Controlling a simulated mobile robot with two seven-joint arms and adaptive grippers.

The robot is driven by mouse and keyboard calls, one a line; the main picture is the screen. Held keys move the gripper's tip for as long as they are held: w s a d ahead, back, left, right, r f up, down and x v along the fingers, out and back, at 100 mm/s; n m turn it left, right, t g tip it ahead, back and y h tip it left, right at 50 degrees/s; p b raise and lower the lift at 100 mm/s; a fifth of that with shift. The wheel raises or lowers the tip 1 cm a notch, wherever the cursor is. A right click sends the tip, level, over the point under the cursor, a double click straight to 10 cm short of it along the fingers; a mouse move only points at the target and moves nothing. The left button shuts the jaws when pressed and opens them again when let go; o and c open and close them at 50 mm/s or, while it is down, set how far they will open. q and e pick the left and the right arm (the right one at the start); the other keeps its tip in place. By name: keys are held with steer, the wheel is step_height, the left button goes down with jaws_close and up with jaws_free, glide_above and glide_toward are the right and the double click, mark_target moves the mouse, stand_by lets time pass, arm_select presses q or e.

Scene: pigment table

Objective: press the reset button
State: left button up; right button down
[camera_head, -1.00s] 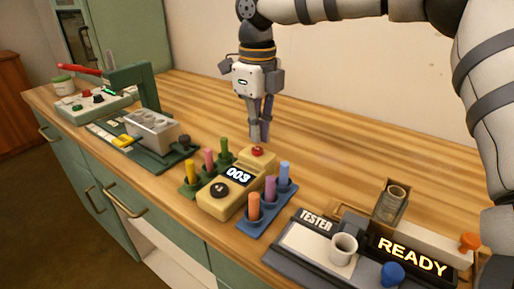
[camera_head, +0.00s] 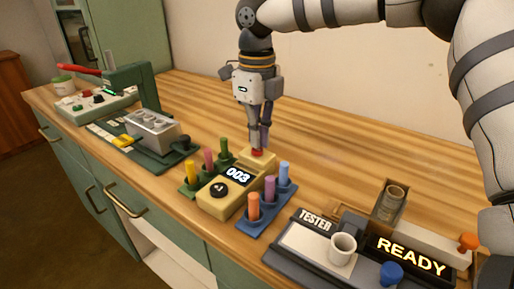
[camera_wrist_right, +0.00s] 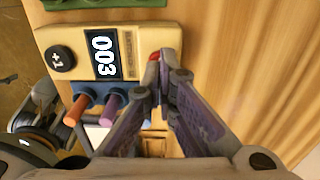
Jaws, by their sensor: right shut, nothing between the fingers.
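The yellow counter box (camera_head: 228,192) stands on the table and its display reads 003. It also shows in the right wrist view (camera_wrist_right: 130,45), with a black +1 knob (camera_wrist_right: 60,58) at one end. The red reset button (camera_head: 257,153) is at the box's other end, partly hidden by my fingers; a bit of its red (camera_wrist_right: 154,56) shows in the wrist view. My right gripper (camera_head: 260,146) is shut and empty, pointing down with its fingertips at the button. They look to be touching it, but how far it is pressed I cannot tell. My left gripper is not in view.
Coloured sticks stand in a green rack (camera_head: 190,188) and a blue rack (camera_head: 262,220) on either side of the box. A tester (camera_head: 300,240) reading READY, with a white cup (camera_head: 343,248), is at front right. The table behind is clear.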

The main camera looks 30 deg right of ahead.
steer(key=shift+f, duration=0.65)
steer(key=shift+r+p, duration=0.45)
steer(key=shift+r, duration=2.35)
steer(key=shift+f, duration=0.15)
